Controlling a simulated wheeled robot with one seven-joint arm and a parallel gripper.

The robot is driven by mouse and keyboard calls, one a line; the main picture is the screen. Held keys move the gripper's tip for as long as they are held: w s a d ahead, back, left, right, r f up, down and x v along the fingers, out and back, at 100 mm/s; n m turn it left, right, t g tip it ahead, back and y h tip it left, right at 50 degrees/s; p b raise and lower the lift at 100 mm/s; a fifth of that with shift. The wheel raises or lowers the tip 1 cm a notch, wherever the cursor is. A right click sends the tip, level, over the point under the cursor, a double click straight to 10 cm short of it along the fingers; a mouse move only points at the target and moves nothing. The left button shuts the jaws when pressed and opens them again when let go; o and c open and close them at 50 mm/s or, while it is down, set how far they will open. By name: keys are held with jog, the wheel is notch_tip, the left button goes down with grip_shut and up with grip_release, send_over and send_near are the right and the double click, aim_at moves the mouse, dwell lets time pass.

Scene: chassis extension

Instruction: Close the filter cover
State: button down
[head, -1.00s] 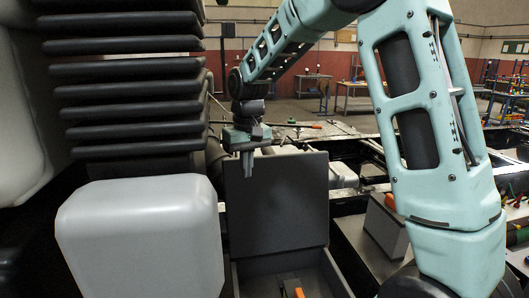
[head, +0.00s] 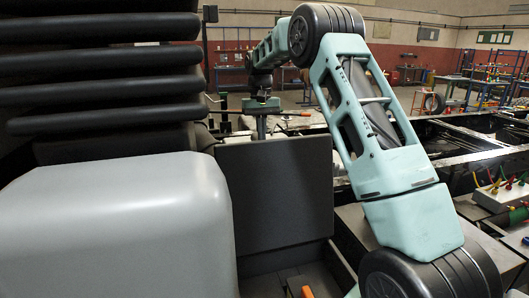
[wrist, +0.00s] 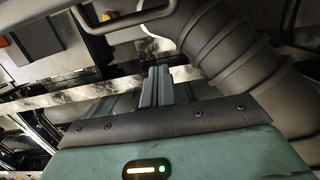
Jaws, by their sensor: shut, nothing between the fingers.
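The filter cover (head: 275,195) is a dark grey flat panel. It stands upright, open, at the back of a dark box (head: 262,287) in the head view. My gripper (head: 262,132) is at the far side of the cover, near its top edge. The lower ends of its fingers are hidden behind the cover, and I cannot tell whether they touch it. In the wrist view my gripper (wrist: 157,75) shows its two grey fingers together, with nothing between them. I cannot make out the cover in the wrist view.
A large light grey rounded block (head: 120,225) stands close to the cover's left. An orange part (head: 306,292) shows in the box. A ribbed dark hose (wrist: 235,55) runs beside the fingers in the wrist view. A switch box (head: 500,195) is at the right.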

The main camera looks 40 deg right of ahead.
aim_at(265, 152)
jog(key=s+a+f+p, duration=0.2)
jog(key=s+f+p, duration=0.2)
jog(key=f, duration=0.1)
jog(key=shift+f+p, duration=0.15)
jog(key=shift+p, duration=0.2)
jog(key=shift+s, duration=0.1)
